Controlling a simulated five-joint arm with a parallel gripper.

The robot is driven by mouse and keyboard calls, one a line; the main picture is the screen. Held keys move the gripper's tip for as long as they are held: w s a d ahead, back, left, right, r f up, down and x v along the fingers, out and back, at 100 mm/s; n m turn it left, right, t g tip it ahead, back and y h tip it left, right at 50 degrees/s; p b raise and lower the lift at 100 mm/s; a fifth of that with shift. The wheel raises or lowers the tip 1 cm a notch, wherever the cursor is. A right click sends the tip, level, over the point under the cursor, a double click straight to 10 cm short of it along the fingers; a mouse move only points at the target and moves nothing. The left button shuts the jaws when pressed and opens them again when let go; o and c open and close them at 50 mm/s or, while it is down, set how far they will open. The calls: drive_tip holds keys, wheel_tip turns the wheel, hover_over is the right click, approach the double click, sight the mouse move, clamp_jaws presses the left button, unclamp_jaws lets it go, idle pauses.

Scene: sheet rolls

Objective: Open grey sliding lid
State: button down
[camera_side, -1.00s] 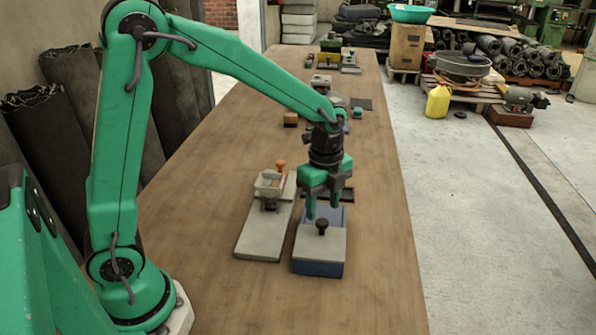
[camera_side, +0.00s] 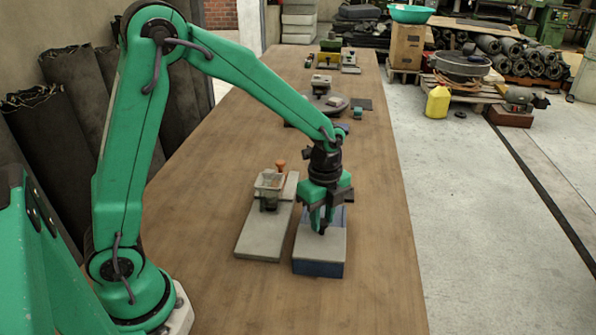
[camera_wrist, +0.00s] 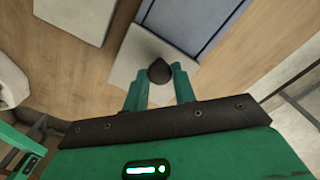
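The grey sliding lid (camera_side: 309,247) lies flat over the near part of a blue box (camera_side: 319,269). A blue part of the box shows behind the lid, and also in the wrist view (camera_wrist: 183,22). A dark knob (camera_wrist: 159,72) stands up from the pale lid (camera_wrist: 126,66). My gripper (camera_side: 322,226) points straight down over the lid. In the wrist view my gripper (camera_wrist: 160,78) has its two green fingers on either side of the knob, close against it. It looks shut on the knob. The fingers partly hide the knob in the side view.
A grey slab (camera_side: 257,240) with a small pale box (camera_side: 268,183) and an orange knob (camera_side: 280,165) stands just left of the blue box. A round grey piece (camera_side: 327,104) and other small parts lie farther back. The bench in front and to the right is clear.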

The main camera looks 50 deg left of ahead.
drive_tip(key=w+a, duration=0.7)
idle(0.4)
drive_tip(key=c, duration=1.1)
unclamp_jaws()
drive_tip(key=shift+r, duration=0.1)
wheel_tip(320, 180, up, 8)
drive_tip(key=shift+f, duration=0.15)
